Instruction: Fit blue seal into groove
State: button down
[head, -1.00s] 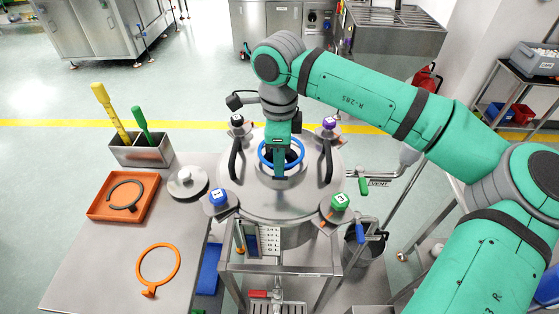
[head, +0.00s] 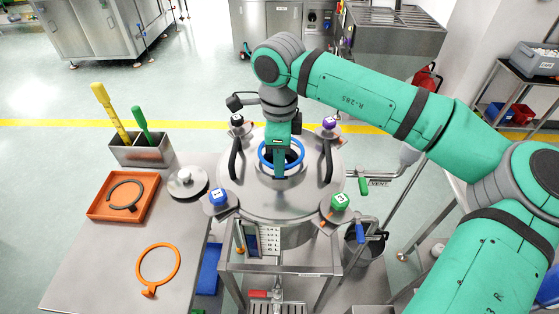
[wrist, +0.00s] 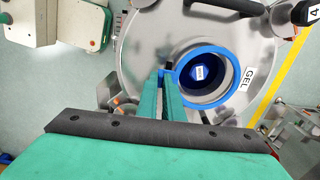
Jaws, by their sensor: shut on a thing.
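The blue seal (head: 301,154) is a ring with a small tab, held over the round central opening of the steel vessel lid (head: 318,195). My gripper (wrist: 167,80) is shut on the seal's tab at its left side in the wrist view. There the blue seal (wrist: 238,72) sits off-centre over the opening's steel collar (wrist: 212,103), which shows inside and below it. A dark blue interior with a white label (wrist: 199,72) shows through the ring. The groove itself is hard to make out, and I cannot tell whether the seal touches the collar.
Numbered caps stand around the lid: blue (head: 218,196), green (head: 340,201) and purple (head: 330,124) among them. Two dark upright handles flank the opening. The left table holds an orange tray (head: 94,212) with a dark ring, an orange ring (head: 178,262) and a tool bin (head: 140,152).

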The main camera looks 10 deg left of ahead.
jog(key=shift+f, duration=1.1)
dwell(3.6)
jog(key=c, duration=1.8)
grip_release()
jog(key=shift+r, duration=3.5)
